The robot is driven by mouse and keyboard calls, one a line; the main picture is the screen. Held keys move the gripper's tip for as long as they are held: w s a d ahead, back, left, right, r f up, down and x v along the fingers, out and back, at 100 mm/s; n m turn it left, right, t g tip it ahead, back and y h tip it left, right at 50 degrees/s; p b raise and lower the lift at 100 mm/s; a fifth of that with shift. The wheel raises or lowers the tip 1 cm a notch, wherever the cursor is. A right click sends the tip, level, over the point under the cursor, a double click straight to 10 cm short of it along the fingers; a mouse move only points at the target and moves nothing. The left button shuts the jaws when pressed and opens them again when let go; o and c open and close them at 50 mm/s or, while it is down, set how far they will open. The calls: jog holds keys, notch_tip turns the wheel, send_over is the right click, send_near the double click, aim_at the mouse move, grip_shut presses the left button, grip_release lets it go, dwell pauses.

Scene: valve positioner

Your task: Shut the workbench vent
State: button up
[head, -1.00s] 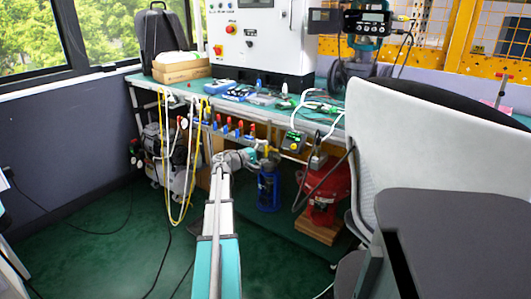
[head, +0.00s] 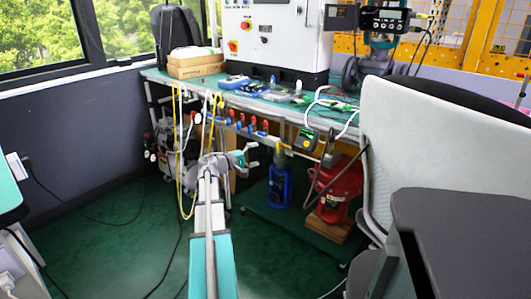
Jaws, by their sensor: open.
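The workbench (head: 190,82) has a pipe manifold along its front edge with several small valves (head: 241,122) with red and blue handles. My arm reaches forward from the bottom of the head view. My gripper (head: 253,156) is open, with nothing seen between its fingers. It appears just below the manifold in the picture, left of the yellow fitting; I cannot tell how far in front. My wrist hides part of the area behind.
Yellow and white hoses (head: 181,150) hang left of my arm. A red machine (head: 337,190) stands on a wooden block under the bench. A white-backed chair (head: 430,150) and a dark grey cabinet (head: 465,240) block the right. Green floor at left is mostly clear, with black cables.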

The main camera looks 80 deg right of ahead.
jog(key=shift+v, duration=1.1)
jog(key=shift+w, duration=0.1)
jog(key=w+a+f+n+t+y+p, duration=0.1)
jog(key=w+a+f+t, duration=0.3)
jog(key=w+a, duration=0.65)
jog(key=w+a+f+n+t+y+p, duration=0.1)
jog(key=w+a+f+n+t, duration=0.15)
jog(key=w+a, duration=0.8)
jog(key=w+a+f+n+t+y+p, duration=0.1)
jog(key=w+a+f+t, duration=0.3)
jog(key=w+a, duration=0.65)
jog(key=w+a+f+n+t+y+p, duration=0.1)
jog(key=a+y, duration=0.3)
jog(key=a, duration=1.7)
jog(key=w+a+f+n+t+y+p, duration=0.1)
jog(key=a+n+y, duration=0.3)
jog(key=a, duration=1.7)
jog(key=shift+w+f+t+y, duration=0.3)
jog(key=shift+w+f+t, duration=0.25)
jog(key=shift+w+t, duration=0.1)
jog(key=shift+a, duration=0.15)
